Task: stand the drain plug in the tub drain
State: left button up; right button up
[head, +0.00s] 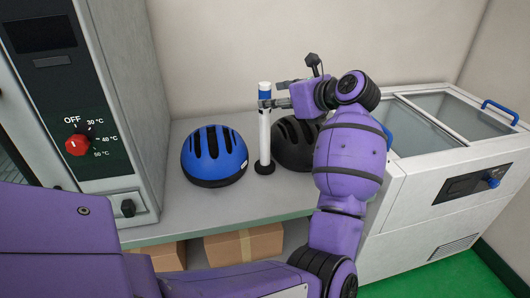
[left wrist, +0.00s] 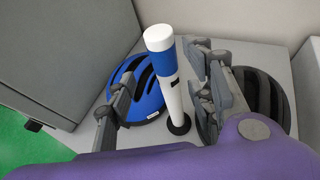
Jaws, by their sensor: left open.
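The drain plug (head: 265,140) is a tall white tube with a blue band near the top and a black foot. It stands upright on the grey shelf between two helmets. It also shows in the left wrist view (left wrist: 170,90). My left gripper (head: 268,103) is at its upper part, with one finger on each side of the tube in the left wrist view (left wrist: 163,93). The gripper is open and I see a gap at the fingers. My right gripper is not in view.
A blue helmet (head: 214,155) lies left of the plug and a black helmet (head: 293,147) right of it, partly behind my arm. A tall oven-like cabinet (head: 130,100) bounds the shelf (head: 175,210) at left. Cardboard boxes (head: 243,245) sit below.

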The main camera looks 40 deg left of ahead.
pick_arm(q)
jog(key=p+x, duration=0.1)
jog(key=x, duration=0.5)
jog(key=shift+w, duration=0.35)
grip_shut()
jog(key=shift+r, duration=0.1)
